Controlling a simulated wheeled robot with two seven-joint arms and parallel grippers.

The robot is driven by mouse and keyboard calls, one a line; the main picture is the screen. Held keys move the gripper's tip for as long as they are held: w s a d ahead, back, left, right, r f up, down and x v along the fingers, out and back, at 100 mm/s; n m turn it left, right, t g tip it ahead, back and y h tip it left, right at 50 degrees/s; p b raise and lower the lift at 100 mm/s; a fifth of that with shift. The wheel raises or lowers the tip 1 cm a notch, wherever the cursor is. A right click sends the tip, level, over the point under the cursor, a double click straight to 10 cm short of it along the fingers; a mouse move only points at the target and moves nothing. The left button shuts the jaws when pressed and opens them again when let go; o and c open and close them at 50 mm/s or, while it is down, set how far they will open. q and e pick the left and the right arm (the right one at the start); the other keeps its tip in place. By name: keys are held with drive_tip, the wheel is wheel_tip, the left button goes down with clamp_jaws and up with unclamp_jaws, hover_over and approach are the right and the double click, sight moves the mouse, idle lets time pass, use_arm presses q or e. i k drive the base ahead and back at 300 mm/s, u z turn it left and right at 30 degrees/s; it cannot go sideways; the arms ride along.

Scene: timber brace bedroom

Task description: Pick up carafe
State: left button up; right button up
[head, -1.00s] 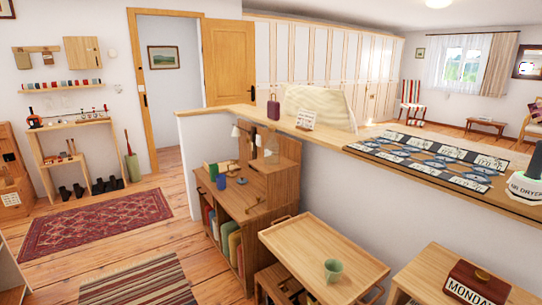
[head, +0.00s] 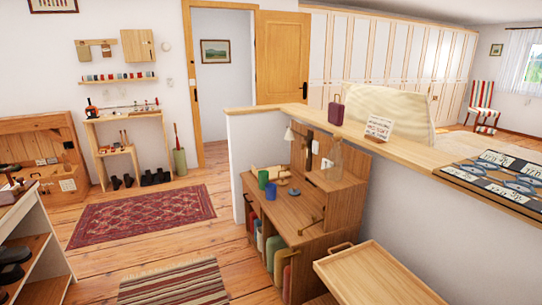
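A faint, clear, glass-like shape (head: 336,158) stands on the upper ledge of the wooden desk (head: 289,227) in the middle of the head view. It may be the carafe, but it is too small and see-through to be sure. A blue cup (head: 270,191) and a green cup (head: 263,179) stand on the desk's lower top, to the left of this shape. Neither of my grippers shows in the head view.
A half-height wall with a wooden ledge (head: 415,152) runs behind the desk. A wooden tray table (head: 377,280) stands at the front right. A red rug (head: 142,215) and a striped rug (head: 173,284) lie on the floor to the left, where there is free room.

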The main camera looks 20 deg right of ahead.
sight(334, 171)
drive_tip(key=u, duration=0.4)
drive_tip(key=i, duration=1.35)
drive_tip(key=z, duration=0.45)
drive_tip(key=i, duration=0.9)
drive_tip(key=z, duration=0.85)
